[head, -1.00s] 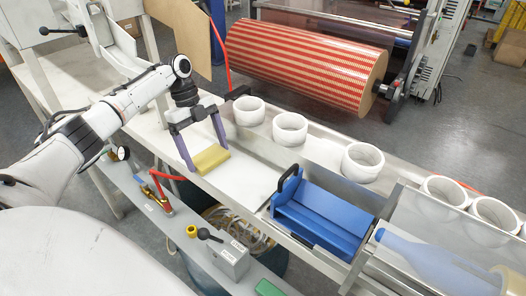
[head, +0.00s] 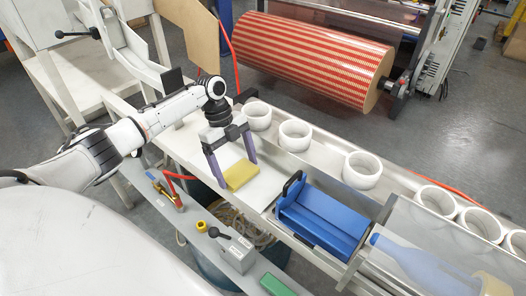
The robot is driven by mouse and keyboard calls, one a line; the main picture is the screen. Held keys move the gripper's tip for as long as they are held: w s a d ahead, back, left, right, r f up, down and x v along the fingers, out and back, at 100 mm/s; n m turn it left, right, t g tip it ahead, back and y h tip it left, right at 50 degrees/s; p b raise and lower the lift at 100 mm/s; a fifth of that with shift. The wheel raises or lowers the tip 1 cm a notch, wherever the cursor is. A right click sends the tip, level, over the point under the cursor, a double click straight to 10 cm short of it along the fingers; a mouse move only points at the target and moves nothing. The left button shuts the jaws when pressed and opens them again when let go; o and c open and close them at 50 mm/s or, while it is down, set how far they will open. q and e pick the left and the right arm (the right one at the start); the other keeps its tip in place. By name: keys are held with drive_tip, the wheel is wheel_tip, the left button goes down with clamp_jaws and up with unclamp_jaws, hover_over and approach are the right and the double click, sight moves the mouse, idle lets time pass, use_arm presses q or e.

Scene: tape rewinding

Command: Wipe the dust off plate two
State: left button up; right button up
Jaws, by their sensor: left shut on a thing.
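My left gripper (head: 238,173) reaches down over the bench with its two purple fingers on either side of a yellow sponge (head: 241,175). It is shut on the sponge. The sponge is low over a pale flat plate (head: 262,190) left of a blue tray; I cannot tell whether it touches. No label marks this surface as plate two, and I can make out no dust on it. My right gripper is not in view.
A blue tray (head: 322,217) with a black handle stands right of the plate. Several white tape rings (head: 295,135) line the rear ledge. A clear-covered bay with a blue bottle (head: 415,262) is at right. A grey box (head: 237,255) with a lever sits in front.

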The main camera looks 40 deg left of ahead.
sight(263, 193)
use_arm(q)
drive_tip(key=shift+d, duration=0.55)
drive_tip(key=shift+s+d, duration=0.15)
drive_tip(key=shift+d, duration=1.75)
drive_tip(key=shift+s+d, duration=0.1)
drive_tip(key=shift+d, duration=1.75)
drive_tip(key=shift+d+r, duration=0.1)
drive_tip(key=shift+d, duration=0.15)
wheel_tip(263, 193, up, 8)
